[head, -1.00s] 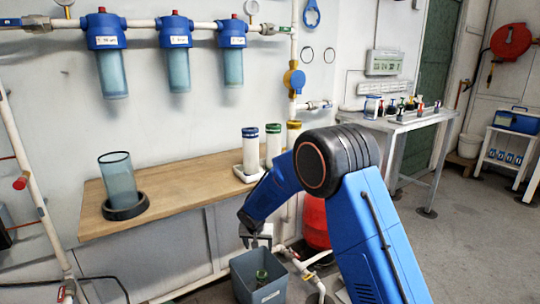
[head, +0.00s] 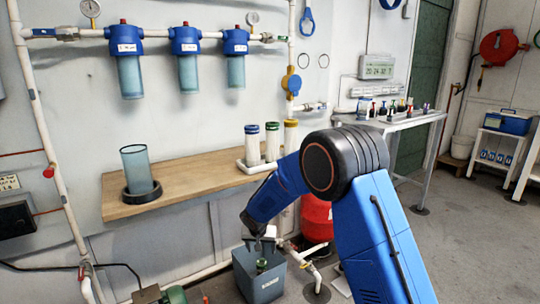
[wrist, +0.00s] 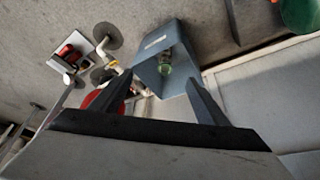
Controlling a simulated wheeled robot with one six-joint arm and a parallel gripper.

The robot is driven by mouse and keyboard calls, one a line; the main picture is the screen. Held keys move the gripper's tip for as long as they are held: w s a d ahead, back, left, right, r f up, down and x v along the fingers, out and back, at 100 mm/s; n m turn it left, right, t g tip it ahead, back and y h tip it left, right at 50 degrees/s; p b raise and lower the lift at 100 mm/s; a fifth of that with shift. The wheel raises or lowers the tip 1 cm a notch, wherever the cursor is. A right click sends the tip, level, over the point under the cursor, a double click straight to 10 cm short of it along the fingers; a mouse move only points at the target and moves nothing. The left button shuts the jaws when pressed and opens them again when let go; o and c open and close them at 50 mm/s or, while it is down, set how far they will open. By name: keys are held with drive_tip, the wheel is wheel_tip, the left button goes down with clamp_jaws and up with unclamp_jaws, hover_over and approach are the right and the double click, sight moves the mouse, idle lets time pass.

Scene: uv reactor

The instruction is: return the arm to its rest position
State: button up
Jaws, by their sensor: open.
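My blue arm reaches down in the head view from the lower right, bent at its dark elbow joint. My gripper (head: 262,243) hangs just above a grey open bin (head: 256,291) on the floor in front of the bench. In the wrist view my gripper (wrist: 162,97) has its two fingers spread apart with nothing between them. The bin (wrist: 151,46) shows beyond the fingertips there, with a small greenish object (wrist: 165,69) inside. That object (head: 262,265) also shows in the bin in the head view.
A wooden bench (head: 190,186) along the wall carries a clear cylinder (head: 137,168) and capped white cartridges (head: 252,146). Three blue-topped filters (head: 187,70) hang above. A red vessel (head: 315,218) and white pipes stand beside the bin. Floor (head: 470,240) at the right is open.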

drive_tip(key=s+d+r, duration=0.9)
drive_tip(key=d+r, duration=0.2)
drive_tip(key=r, duration=0.1)
drive_tip(key=s+d+r, duration=0.9)
drive_tip(key=d+r, duration=0.3)
drive_tip(key=s+d, duration=0.3)
drive_tip(key=s, duration=0.7)
drive_tip(key=s+d+r+n, duration=0.1)
drive_tip(key=s+d, duration=0.2)
drive_tip(key=s, duration=0.8)
drive_tip(key=s+d+r, duration=0.1)
drive_tip(key=s+d, duration=0.2)
drive_tip(key=s, duration=0.7)
drive_tip(key=shift+s+d+y, duration=0.3)
drive_tip(key=shift+s, duration=0.05)
drive_tip(key=shift+w+r, duration=0.1)
drive_tip(key=shift+r, duration=0.05)
